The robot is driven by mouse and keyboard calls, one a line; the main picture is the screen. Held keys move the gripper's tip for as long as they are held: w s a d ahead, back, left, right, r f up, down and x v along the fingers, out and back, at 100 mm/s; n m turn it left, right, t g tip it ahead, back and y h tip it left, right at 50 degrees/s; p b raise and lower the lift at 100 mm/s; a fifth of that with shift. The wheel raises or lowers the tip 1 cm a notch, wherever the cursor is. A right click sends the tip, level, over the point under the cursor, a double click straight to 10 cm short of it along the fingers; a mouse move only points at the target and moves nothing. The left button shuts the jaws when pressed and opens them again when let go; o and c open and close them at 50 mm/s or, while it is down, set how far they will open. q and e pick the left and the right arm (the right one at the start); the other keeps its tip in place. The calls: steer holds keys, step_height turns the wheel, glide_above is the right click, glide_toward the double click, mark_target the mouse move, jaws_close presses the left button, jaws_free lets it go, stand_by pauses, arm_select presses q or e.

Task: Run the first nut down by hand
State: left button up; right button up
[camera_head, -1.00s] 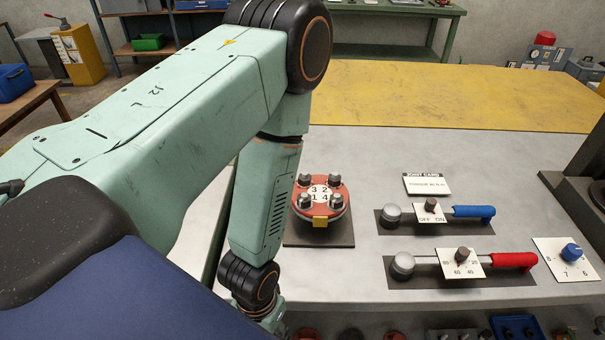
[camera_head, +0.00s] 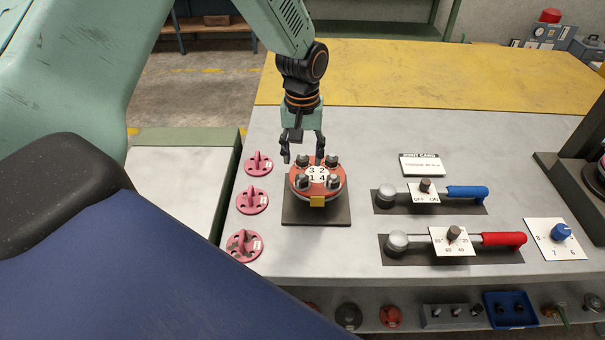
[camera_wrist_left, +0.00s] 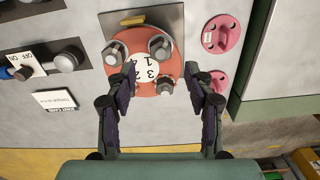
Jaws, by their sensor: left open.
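The spool's red flange (camera_head: 331,191) sits on a dark plate on the bench. Several grey nuts on studs ring its white number label (camera_head: 317,177); the label also shows in the left wrist view (camera_wrist_left: 152,72). My left gripper (camera_head: 303,156) points down over the flange's back edge, fingers spread and empty. In the left wrist view, the nut beside the 3 (camera_wrist_left: 167,87) lies between the open fingers, nearer the right one. The left finger hides the nut beside the 2. How far the nuts are threaded cannot be told. My right gripper is not in view.
Pink flanged parts (camera_head: 252,200) stand left of the spool. Two wrenches, one with a blue handle (camera_head: 467,192) and one with a red handle (camera_head: 503,239), lie on dark mats to the right. A dial card (camera_head: 558,246) lies farther right. A yellow surface (camera_head: 420,85) is behind.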

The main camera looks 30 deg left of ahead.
mark_target(302, 179)
arm_select(q)
step_height(302, 179, down, 6)
steer(key=shift+w+a+f, duration=0.1)
steer(key=shift+f, duration=0.45)
steer(key=shift+c, duration=0.2)
jaws_close()
